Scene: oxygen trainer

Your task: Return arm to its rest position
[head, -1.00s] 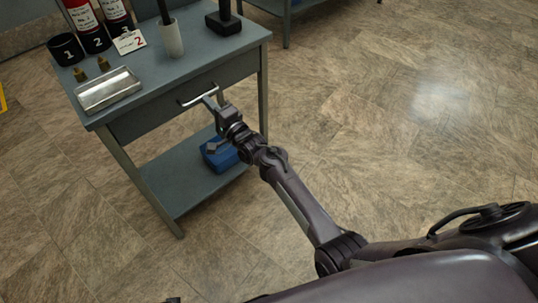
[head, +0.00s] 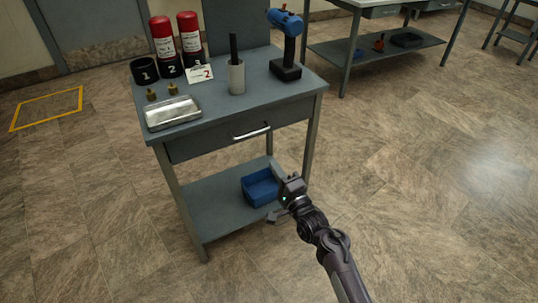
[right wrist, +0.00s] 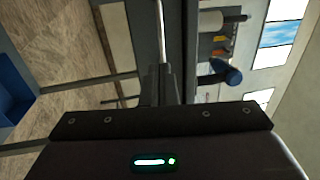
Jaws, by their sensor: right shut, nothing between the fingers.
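My right gripper (head: 277,170) is shut and empty. In the head view it shows below and right of the drawer handle, apart from it, in front of the workbench's lower shelf. The right arm comes in from the bottom right. The silver drawer handle (head: 252,134) is on the drawer front (head: 205,145), which looks closed. In the right wrist view the shut fingers (right wrist: 160,85) show at the middle, with nothing between them. My left gripper is not in view.
The workbench top (head: 225,112) bears a metal tray (head: 172,112), two red-topped cylinders (head: 162,42), a grey holder (head: 236,78) and a blue drill (head: 286,45). A blue bin (head: 260,187) sits on the lower shelf. Open floor (head: 430,200) lies at right.

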